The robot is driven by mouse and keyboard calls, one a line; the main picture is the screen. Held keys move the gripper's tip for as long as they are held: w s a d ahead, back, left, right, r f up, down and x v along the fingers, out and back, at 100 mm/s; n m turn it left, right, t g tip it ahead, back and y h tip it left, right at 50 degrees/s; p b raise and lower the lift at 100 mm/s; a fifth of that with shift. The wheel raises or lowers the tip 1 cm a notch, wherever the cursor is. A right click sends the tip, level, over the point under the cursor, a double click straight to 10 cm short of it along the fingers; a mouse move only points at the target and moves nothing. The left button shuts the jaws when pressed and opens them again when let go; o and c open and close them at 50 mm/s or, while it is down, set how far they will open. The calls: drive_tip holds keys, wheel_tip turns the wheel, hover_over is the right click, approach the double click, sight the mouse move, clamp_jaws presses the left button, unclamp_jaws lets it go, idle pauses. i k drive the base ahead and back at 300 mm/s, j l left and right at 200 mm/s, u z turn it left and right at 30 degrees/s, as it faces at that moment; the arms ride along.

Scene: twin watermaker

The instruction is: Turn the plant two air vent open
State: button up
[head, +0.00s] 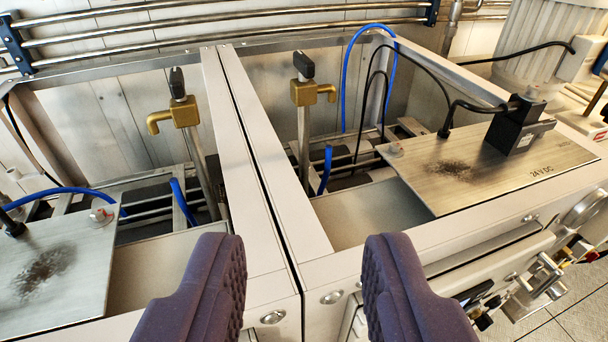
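Two brass valves with black handles and side spouts stand on upright pipes, one in each open frame. The left valve (182,112) has its spout to the left and its black handle (177,83) pointing up. The right valve (310,93) has its spout to the right and its black handle (304,66) tilted up to the left. I see no label telling which one is the plant two air vent. My gripper (305,262) is open and empty, its purple fingers wide apart in the foreground. Both valves are beyond the fingertips, untouched.
Pale frame beams (270,170) run between the two bays. A metal plate (470,165) marked 24 V DC, with a black connector (520,130), covers part of the right bay. Another plate (55,260) lies at left. Blue hoses (348,60) and black cables curve nearby. Steel pipes (220,25) cross behind.

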sight(306, 67)
drive_tip(key=i+l+u, duration=0.1)
drive_tip(key=l, duration=0.25)
drive_tip(key=i+l, duration=0.3)
drive_tip(key=i+l+u, duration=0.15)
drive_tip(key=l, duration=0.2)
